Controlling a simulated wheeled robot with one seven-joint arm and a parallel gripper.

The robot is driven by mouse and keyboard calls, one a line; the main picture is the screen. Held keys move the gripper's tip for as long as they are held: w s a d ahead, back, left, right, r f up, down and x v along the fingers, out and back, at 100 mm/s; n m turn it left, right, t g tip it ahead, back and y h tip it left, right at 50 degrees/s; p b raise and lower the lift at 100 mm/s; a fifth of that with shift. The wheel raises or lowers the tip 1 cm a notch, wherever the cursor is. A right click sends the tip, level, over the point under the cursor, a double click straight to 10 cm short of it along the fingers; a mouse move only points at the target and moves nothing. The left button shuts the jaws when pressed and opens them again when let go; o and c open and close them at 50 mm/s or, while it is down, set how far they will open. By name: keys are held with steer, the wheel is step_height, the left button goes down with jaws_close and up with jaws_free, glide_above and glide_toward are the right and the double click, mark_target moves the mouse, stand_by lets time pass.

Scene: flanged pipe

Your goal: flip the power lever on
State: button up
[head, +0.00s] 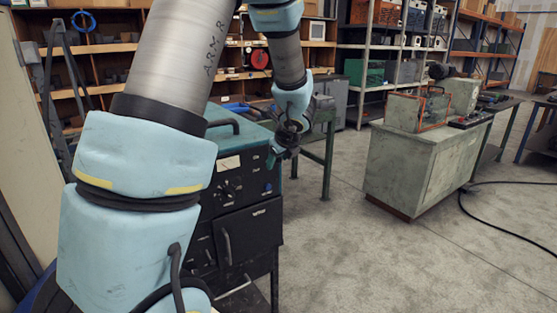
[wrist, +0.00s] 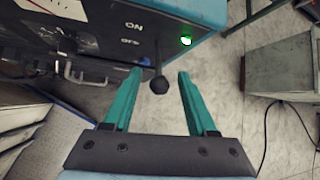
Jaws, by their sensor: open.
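The power lever (wrist: 159,84) shows in the wrist view as a thin dark stalk with a round black knob, standing out from the machine's dark front panel. ON and OFF labels (wrist: 132,33) are printed beside it, and a green lamp (wrist: 186,41) on the panel glows. My gripper (wrist: 160,72) is open, with one teal finger on each side of the knob and a gap on both sides. In the head view my gripper (head: 288,142) is at the upper right front of the black machine (head: 250,222); I cannot make out the lever there.
The machine has a teal top (head: 238,133), a blue button (head: 268,187) and a front handle. A grey-green cabinet (head: 405,170) stands to the right with equipment on it. Shelves line the back. Open concrete floor (head: 335,245) lies between, with a black cable at right.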

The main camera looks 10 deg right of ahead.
steer(key=a+v, duration=0.1)
steer(key=v, duration=0.9)
steer(key=shift+s+d+r, duration=0.25)
steer(key=shift+d+r, duration=0.05)
steer(key=shift+d, duration=0.15)
